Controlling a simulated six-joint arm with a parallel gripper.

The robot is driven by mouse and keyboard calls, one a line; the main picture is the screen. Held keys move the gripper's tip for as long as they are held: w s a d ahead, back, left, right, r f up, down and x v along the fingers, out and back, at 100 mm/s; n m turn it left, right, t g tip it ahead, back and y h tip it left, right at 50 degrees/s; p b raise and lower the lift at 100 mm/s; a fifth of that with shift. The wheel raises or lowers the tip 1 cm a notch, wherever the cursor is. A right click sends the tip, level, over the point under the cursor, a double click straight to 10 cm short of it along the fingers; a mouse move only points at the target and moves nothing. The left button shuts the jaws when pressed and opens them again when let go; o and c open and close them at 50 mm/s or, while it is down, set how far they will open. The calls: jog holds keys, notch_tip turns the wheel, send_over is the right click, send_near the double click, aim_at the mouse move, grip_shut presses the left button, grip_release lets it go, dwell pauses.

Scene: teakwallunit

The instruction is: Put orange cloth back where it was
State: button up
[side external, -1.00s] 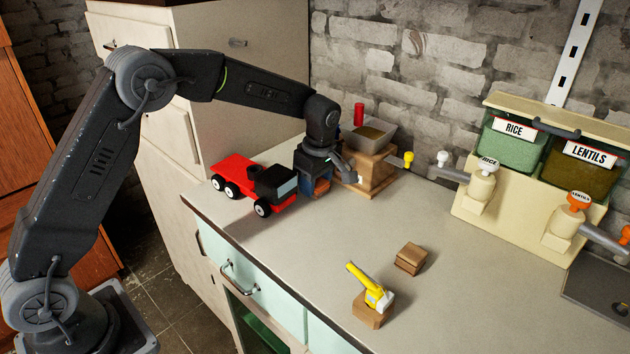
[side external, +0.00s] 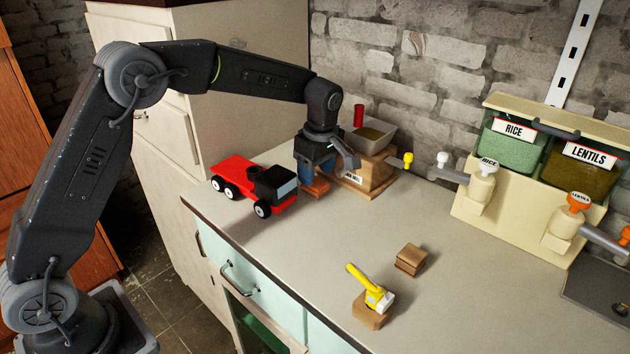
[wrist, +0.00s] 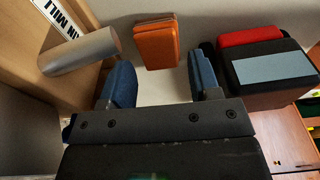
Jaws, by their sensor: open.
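The orange cloth (wrist: 156,43) looks like a folded, block-like bundle in the wrist view, lying on the pale counter just beyond my fingertips. In the side view it shows as a small orange patch (side external: 317,187) under my gripper (side external: 322,168), partly covered by it. My gripper is open, with its blue fingers (wrist: 161,80) apart in the wrist view. The cloth lies ahead of the gap between them, and I see no finger closed on it.
The red and black toy truck (side external: 255,184) stands close on the left. A wooden mill (side external: 372,170) stands close on the right. A small wooden block (side external: 411,259) and a yellow-handled piece (side external: 371,298) sit nearer the front. Rice and lentil dispensers (side external: 535,165) stand at right.

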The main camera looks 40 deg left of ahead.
aim_at(319, 185)
jog(key=s+r+m+t, duration=0.1)
jog(key=s+r+m, duration=0.45)
jog(key=r, duration=0.85)
jog(key=s+f+m+t, duration=0.1)
jog(key=s+m, duration=0.5)
jog(key=s, duration=0.7)
jog(key=s+f+m+t+h, duration=0.1)
jog(key=s+m, duration=0.5)
jog(key=s, duration=0.6)
jog(key=f+t, duration=0.1)
jog(key=t, duration=0.1)
jog(key=shift+s+f+t, duration=0.25)
jog(key=shift+s+t, duration=0.05)
jog(key=shift+s, duration=0.05)
